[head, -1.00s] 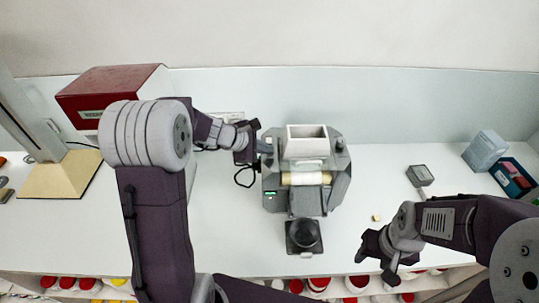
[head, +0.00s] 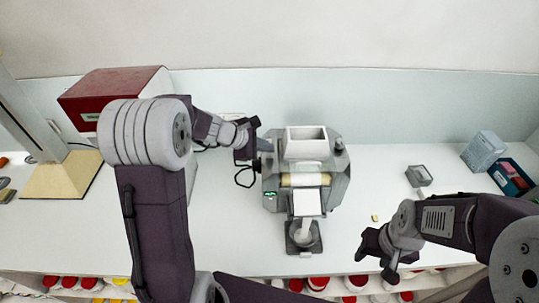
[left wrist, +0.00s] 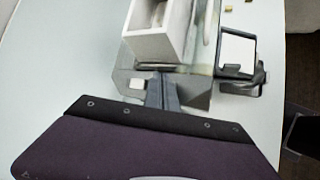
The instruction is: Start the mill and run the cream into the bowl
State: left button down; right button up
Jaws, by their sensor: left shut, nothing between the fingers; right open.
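The grey mill (head: 343,185) stands mid-bench with a white hopper (head: 306,143) on top and cream-coloured rollers (head: 305,180). A small green light (head: 270,194) glows at its front left. A white sheet of cream (head: 307,203) covers the front apron, and a white strand falls into the dark bowl (head: 303,245). My left gripper (head: 263,146) is shut and empty at the mill's left side. In the left wrist view its fingers (left wrist: 162,92) point at the mill's side near a pale square; contact is unclear. My right gripper (head: 372,260) is open and empty, right of the bowl.
A red box (head: 110,92) and a beige-based stand (head: 62,175) are at the left. A small grey box (head: 419,176), a pale blue box (head: 484,150) and a dark box (head: 512,179) are at the right. A yellowish bit (head: 375,218) lies right of the mill. Jars line the shelf below.

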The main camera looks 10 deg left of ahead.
aim_at(267, 157)
pick_arm(q)
jog(key=shift+r+p, duration=2.1)
jog(key=shift+r, duration=0.45)
jog(key=shift+f, duration=0.1)
jog(key=s+a+f+m+g+y, duration=0.1)
jog(key=s+f+m+g+y, duration=0.2)
jog(key=s+m, duration=0.65)
jog(key=s+a+f+m+g+y, duration=0.15)
jog(key=s+f+m, duration=0.35)
jog(key=s+m, duration=0.5)
jog(key=s+f+g+b, duration=0.1)
jog(key=s+f+b, duration=0.3)
jog(key=f+b, duration=0.9)
jog(key=shift+s+d+f+y, duration=0.15)
jog(key=shift+d+f+y, duration=0.15)
jog(key=shift+f+y, duration=0.25)
jog(key=shift+f+g, duration=0.1)
jog(key=shift+g, duration=0.15)
